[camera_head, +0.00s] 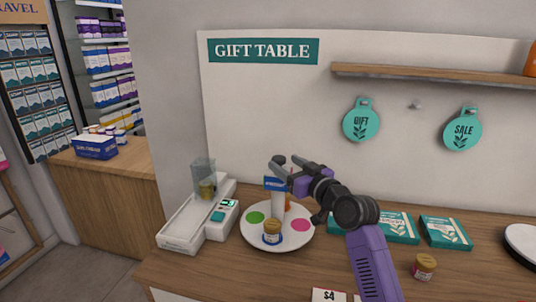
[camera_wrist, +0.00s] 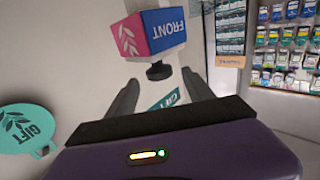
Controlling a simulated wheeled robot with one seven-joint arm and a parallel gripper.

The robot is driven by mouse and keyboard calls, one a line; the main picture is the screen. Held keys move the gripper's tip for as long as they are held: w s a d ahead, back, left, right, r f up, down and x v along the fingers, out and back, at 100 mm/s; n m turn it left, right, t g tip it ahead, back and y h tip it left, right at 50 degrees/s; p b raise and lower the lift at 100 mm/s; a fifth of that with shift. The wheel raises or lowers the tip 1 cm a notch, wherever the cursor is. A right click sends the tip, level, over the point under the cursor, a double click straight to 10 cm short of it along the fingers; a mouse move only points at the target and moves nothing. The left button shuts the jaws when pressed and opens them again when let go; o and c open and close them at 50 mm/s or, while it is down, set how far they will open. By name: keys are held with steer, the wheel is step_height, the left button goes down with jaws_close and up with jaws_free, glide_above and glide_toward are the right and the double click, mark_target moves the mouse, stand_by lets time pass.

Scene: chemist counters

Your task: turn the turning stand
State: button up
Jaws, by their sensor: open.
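The turning stand is a white round plate (camera_head: 262,237) on the counter, with green and pink dots and a white central post (camera_head: 278,203). A small block (camera_head: 273,183) tops the post. In the wrist view the block (camera_wrist: 156,34) shows a pink face with a leaf and a blue face reading FRONT, above a dark knob (camera_wrist: 158,71). A small jar (camera_head: 271,232) stands at the plate's front, and an orange item shows partly behind the post. My gripper (camera_head: 281,167) is open beside the block. In the wrist view the block lies beyond the fingertips; contact cannot be told.
A white device (camera_head: 198,218) with a clear bin stands close left of the plate. Teal boxes (camera_head: 445,232) and another jar (camera_head: 424,267) are to the right. A shelf (camera_head: 440,77) and hanging teal tags (camera_head: 361,121) are on the wall behind. The counter's front left is clear.

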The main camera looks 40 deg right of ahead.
steer(key=w, duration=0.2)
steer(key=w+p, duration=0.1)
steer(key=w, duration=0.2)
steer(key=w+d, duration=0.1)
steer(key=w, duration=0.1)
steer(key=shift+w, duration=0.15)
steer(key=shift+c, duration=0.4)
jaws_close()
